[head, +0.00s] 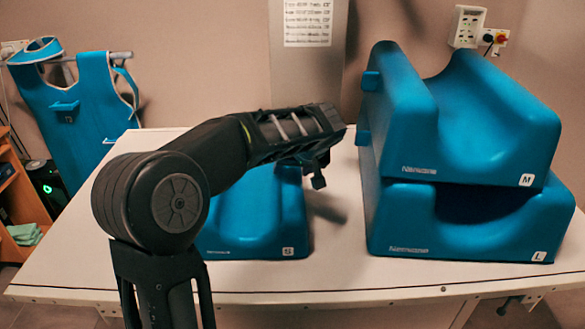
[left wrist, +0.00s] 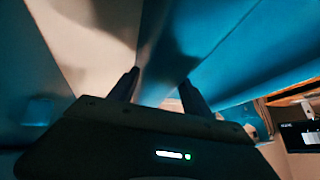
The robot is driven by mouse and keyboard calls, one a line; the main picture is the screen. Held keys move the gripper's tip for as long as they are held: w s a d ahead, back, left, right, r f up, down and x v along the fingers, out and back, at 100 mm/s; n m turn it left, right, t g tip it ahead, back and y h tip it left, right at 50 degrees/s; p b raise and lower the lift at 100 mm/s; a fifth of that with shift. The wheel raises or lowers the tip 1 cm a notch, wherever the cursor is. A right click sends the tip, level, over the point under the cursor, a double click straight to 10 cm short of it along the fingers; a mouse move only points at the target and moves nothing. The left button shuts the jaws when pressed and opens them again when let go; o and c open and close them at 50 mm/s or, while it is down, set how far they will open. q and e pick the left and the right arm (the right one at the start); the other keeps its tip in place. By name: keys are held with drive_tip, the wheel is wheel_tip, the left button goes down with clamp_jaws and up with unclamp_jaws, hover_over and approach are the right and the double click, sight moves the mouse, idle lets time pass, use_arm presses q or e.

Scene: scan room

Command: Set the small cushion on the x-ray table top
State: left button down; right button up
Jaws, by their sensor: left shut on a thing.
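The small blue cushion marked S (head: 285,225) is at the middle of the white x-ray table top (head: 340,275), with its back part hidden by my left arm. It looks level; I cannot tell whether its underside touches the table. My left gripper (head: 312,172) is at the cushion's upper right side, with one finger showing outside it. In the left wrist view, the fingers (left wrist: 160,90) are on either side of a blue wall (left wrist: 162,55), shut on the cushion. My right gripper is not in view.
Two larger blue cushions, M (head: 490,115) stacked on L (head: 470,225), stand on the table at right. A blue apron (head: 80,110) hangs on a rail at left. An orange shelf (head: 20,205) stands at far left. Some bare table lies between the small cushion and the stack.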

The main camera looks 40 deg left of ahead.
use_arm(q)
drive_tip(key=shift+c, duration=2.3)
unclamp_jaws()
drive_tip(key=v, duration=1.2)
drive_tip(key=shift+w, duration=0.1)
